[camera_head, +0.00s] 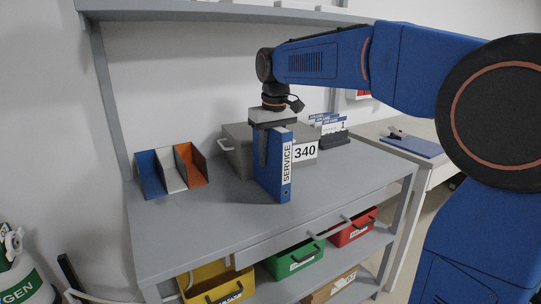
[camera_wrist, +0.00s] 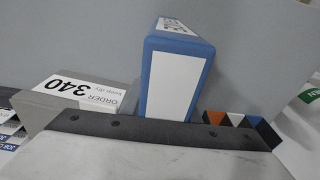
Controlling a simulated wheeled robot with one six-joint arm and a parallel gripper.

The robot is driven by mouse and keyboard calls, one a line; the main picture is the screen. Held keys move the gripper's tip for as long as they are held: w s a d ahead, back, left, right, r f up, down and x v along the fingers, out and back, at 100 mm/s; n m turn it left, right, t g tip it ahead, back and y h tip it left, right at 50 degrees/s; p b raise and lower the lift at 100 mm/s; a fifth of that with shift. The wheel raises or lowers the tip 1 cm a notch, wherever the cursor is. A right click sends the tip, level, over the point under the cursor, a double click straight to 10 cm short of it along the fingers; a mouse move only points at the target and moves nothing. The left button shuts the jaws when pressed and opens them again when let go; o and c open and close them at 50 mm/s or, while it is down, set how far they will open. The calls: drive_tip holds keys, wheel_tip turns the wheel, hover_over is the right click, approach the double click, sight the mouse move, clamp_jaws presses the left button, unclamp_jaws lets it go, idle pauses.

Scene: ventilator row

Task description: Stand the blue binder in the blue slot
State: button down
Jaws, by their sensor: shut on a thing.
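The blue binder (camera_head: 271,170) stands upright at the middle of the grey workbench, its white spine label reading SERVICE. My gripper (camera_head: 272,125) points down from above and is shut on the binder's top; the fingertips are partly hidden. I cannot tell whether the binder's foot touches the bench. In the wrist view the binder (camera_wrist: 172,78) juts out beyond the gripper's edge. The blue slot (camera_head: 148,174) is the leftmost of three slots in a row at the bench's left, beside a white and an orange one. It looks empty. The slots also show small in the wrist view (camera_wrist: 262,130).
A grey box (camera_head: 238,141) labelled 340 stands just behind the binder. Blue-and-white cards (camera_head: 328,122) stand in a dark holder at the back right. The bench top (camera_head: 215,205) between slots and binder is clear. Yellow, green and red bins sit below. An upper shelf crosses overhead.

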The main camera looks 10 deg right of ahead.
drive_tip(key=c, duration=1.4)
unclamp_jaws()
drive_tip(key=shift+f, duration=0.1)
drive_tip(key=shift+o, duration=0.2)
